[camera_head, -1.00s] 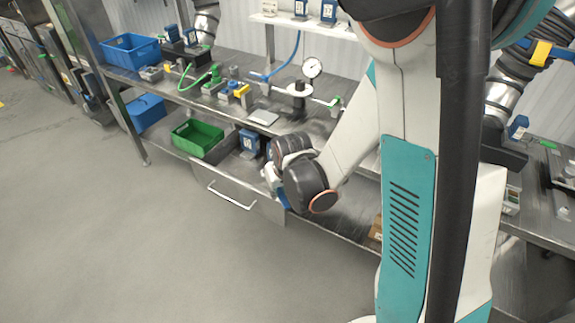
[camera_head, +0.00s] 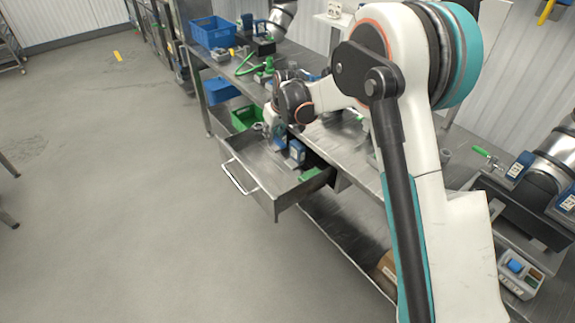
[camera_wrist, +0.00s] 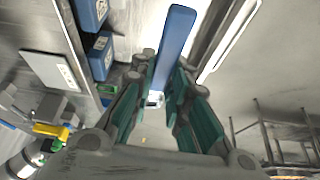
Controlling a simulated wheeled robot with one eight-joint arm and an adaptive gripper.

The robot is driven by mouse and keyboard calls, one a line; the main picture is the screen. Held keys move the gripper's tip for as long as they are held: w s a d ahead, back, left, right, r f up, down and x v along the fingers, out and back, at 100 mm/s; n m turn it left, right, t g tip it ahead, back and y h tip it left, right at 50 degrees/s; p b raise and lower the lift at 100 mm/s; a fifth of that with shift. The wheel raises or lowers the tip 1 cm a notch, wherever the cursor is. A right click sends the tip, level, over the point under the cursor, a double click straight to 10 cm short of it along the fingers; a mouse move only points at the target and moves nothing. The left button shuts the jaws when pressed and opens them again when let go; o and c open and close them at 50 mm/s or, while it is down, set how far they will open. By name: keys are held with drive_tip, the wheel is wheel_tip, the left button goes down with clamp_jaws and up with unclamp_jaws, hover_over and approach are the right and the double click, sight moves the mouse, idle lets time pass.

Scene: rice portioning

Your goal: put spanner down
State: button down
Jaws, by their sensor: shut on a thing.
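The spanner shows in the wrist view as a long, flat blue handle (camera_wrist: 174,40) between the teal finger pads of my gripper (camera_wrist: 166,82). My gripper is shut on it. The far end of the spanner is not clearly visible. In the head view my gripper (camera_head: 268,126) is over the back left part of an open metal drawer (camera_head: 250,163). The spanner cannot be made out there; my wrist and arm cover part of the drawer.
Blue boxes (camera_head: 297,151) and a green item (camera_head: 310,174) are in the drawer. A blue crate (camera_head: 212,33) stands on the bench. Open floor (camera_head: 120,200) lies to the left.

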drive_tip(key=shift+w+a+r, duration=0.15)
drive_tip(key=shift+w+a, duration=0.3)
drive_tip(key=shift+a, duration=0.4)
drive_tip(key=shift+n, duration=0.3)
drive_tip(key=f+b, duration=0.2)
drive_tip(key=f, duration=0.4)
drive_tip(key=f+b, duration=0.2)
drive_tip(key=f, duration=0.5)
drive_tip(key=f+b, duration=0.2)
drive_tip(key=f, duration=0.4)
drive_tip(key=shift+w+a+f+b, duration=0.15)
drive_tip(key=shift+a+f+b, duration=0.15)
drive_tip(key=shift+a+f, duration=0.05)
drive_tip(key=shift+f, duration=0.2)
drive_tip(key=c, duration=1.5)
unclamp_jaws()
drive_tip(key=shift+c, duration=0.2)
